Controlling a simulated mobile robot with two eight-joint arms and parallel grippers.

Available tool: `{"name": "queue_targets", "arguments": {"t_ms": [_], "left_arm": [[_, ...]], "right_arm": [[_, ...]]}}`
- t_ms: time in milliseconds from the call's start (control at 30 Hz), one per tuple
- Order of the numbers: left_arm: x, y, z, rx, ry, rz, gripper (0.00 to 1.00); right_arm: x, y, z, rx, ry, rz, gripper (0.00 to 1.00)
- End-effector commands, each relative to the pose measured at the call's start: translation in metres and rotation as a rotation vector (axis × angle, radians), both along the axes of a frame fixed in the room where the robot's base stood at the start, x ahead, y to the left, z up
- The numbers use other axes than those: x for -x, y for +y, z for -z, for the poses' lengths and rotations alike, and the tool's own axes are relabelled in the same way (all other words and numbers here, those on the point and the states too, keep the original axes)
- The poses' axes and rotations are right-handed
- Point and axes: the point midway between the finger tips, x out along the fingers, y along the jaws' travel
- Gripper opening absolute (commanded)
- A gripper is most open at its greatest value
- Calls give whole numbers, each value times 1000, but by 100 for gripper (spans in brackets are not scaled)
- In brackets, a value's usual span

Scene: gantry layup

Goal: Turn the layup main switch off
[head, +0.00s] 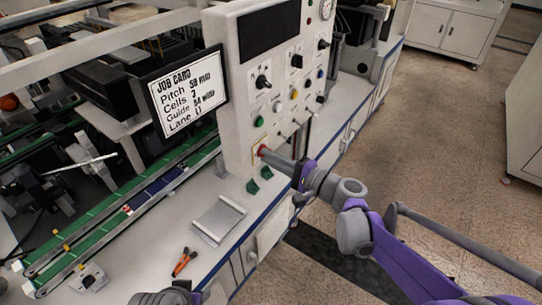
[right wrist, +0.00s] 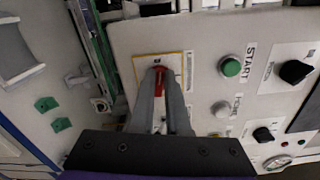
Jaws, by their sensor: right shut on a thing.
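The layup main switch has a red handle (right wrist: 160,78) on a pale plate with a yellow border, low on the control panel. In the head view a bit of its red (head: 261,150) shows at the panel's lower edge. My right gripper (head: 268,153) reaches it from the right, and its grey fingers (right wrist: 160,100) are shut on the handle in the right wrist view. The fingers hide part of the handle and plate, so I cannot read its position marks. A grey and purple part of my left arm shows at the bottom of the head view; its fingers do not show.
The upright control panel (head: 235,85) carries several knobs and a green START button (right wrist: 230,66) near the switch. A job card screen (head: 185,92) stands left of it. Green conveyor lanes, a metal tray (head: 218,220) and orange-handled pliers (head: 183,262) are on the bench. Open floor lies right.

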Motion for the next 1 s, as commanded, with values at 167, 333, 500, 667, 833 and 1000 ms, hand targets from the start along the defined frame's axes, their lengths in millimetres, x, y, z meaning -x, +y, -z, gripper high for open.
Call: {"name": "queue_targets", "arguments": {"t_ms": [167, 333, 500, 667, 833, 1000], "left_arm": [[0, 0, -2, 0, -1, 0, 50], [-1, 0, -3, 0, -1, 0, 50], [-1, 0, -3, 0, -1, 0, 50], [-1, 0, -3, 0, -1, 0, 50], [-1, 0, -3, 0, -1, 0, 50], [-1, 0, -3, 0, -1, 0, 50]], "right_arm": [[0, 0, 1, 64, -86, 0, 0], [0, 0, 2, 102, -139, 0, 0], [0, 0, 3, 122, -167, 0, 0], [0, 0, 3, 129, -176, 0, 0], [0, 0, 3, 129, -177, 0, 0], [0, 0, 3, 129, -176, 0, 19]]}}
